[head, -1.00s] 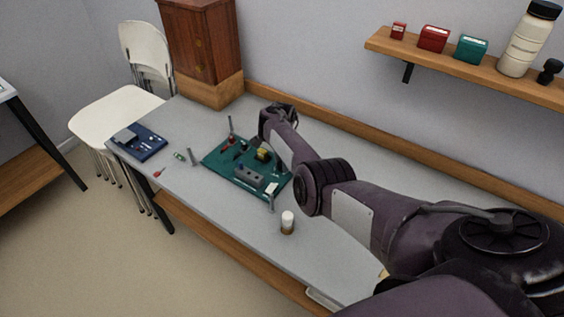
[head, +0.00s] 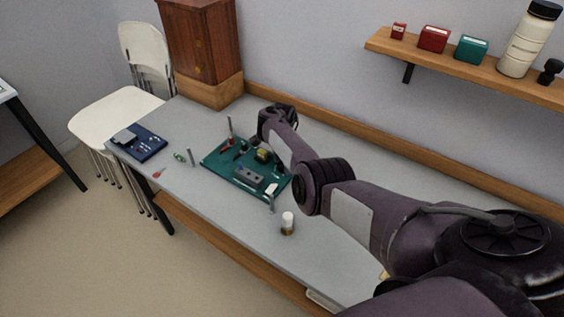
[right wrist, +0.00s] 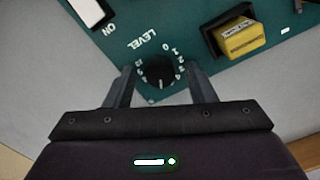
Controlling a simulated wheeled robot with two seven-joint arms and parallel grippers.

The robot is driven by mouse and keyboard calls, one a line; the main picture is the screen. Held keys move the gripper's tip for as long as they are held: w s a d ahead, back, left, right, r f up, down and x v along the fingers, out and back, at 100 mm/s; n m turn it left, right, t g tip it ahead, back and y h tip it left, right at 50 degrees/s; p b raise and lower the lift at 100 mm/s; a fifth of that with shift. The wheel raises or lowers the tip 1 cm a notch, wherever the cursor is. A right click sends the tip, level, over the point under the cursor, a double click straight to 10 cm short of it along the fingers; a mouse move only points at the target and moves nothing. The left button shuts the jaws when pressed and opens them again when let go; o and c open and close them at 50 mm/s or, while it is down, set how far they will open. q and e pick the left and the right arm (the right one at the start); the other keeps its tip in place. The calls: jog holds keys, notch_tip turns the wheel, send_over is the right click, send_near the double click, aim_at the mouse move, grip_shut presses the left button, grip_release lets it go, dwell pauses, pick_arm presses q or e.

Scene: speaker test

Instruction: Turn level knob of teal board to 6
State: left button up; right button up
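The teal board (head: 216,163) lies on the grey table, with several parts mounted on it. In the right wrist view, the board (right wrist: 150,22) carries a round black level knob (right wrist: 158,73) with white numbers around it. Its white pointer line points down toward my gripper; the numbers at that end are hidden or too small to read. My right gripper (right wrist: 160,76) is open, with one finger on each side of the knob and a visible gap to it. In the head view my right gripper (head: 277,116) is over the board's far edge, fingertips hidden. My left gripper is out of view.
A yellow component (right wrist: 243,38) on the board sits close to my right finger. A blue device (head: 143,143) lies at the table's left end, and a white-capped bottle (head: 288,223) stands near the front edge. A wooden cabinet (head: 205,45) stands behind.

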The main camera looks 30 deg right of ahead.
notch_tip(320, 180, up, 8)
jog(key=shift+f+p, duration=0.1)
jog(key=shift+p, duration=1)
